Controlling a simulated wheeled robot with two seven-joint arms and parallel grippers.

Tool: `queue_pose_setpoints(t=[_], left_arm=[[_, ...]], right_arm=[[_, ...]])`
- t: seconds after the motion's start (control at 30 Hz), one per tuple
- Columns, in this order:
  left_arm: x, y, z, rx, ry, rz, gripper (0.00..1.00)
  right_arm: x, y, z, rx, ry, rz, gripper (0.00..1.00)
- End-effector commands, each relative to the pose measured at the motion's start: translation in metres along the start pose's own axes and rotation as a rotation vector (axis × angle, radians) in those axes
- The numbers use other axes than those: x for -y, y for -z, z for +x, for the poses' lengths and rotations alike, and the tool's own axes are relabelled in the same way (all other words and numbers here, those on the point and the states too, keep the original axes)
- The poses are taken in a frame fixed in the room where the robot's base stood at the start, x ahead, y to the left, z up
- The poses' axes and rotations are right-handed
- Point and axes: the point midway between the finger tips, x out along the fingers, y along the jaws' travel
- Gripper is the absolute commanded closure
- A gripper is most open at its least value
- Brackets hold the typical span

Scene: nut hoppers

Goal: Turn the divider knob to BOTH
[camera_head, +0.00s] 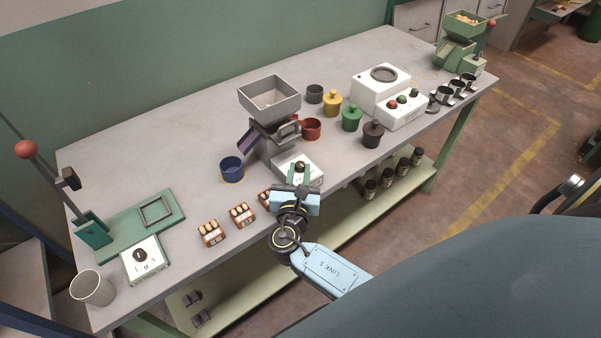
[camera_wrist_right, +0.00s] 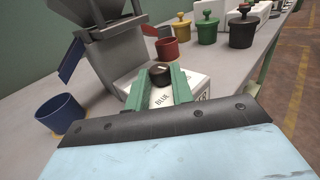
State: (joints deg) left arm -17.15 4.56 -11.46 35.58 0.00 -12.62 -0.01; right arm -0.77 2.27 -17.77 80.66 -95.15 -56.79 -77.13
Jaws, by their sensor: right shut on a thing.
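The divider knob is a dark round knob (camera_wrist_right: 161,76) on a white control box (camera_wrist_right: 196,82) in front of the grey hopper (camera_head: 269,100). In the head view the knob (camera_head: 300,167) shows at the top of the box (camera_head: 313,172). My right gripper (camera_wrist_right: 163,84) has green fingers on both sides of the knob and is shut on it. The label "BLUE" reads on the box between the fingers; the other lettering is partly hidden. Which way the knob points is unclear. My left gripper is not in view.
A blue cup (camera_head: 232,170) stands left of the hopper and a red cup (camera_head: 311,129) right of it. Lidded yellow (camera_head: 332,104), green (camera_head: 351,119) and dark (camera_head: 372,135) pots stand further right. Small nut packs (camera_head: 211,233) lie along the front edge.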

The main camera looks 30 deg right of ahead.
Motion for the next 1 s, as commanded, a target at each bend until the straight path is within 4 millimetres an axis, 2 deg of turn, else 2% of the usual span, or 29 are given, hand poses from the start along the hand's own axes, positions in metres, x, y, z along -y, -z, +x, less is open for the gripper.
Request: queue_pose_setpoints(t=[0.57, 0.6, 0.73, 1.0], left_arm=[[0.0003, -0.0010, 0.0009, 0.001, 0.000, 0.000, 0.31], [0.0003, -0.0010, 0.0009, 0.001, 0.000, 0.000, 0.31], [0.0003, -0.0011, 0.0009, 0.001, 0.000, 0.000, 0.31], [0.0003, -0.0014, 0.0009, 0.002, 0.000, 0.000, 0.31]], right_arm=[[-0.0010, -0.0006, 0.0003, 0.002, 0.032, -0.001, 1.00], [-0.0010, -0.0007, 0.0003, 0.002, 0.032, 0.000, 0.72], [-0.0009, -0.0006, 0.0004, 0.002, 0.032, 0.000, 0.55], [-0.0008, -0.0003, -0.0002, 0.001, 0.032, 0.000, 0.55]])
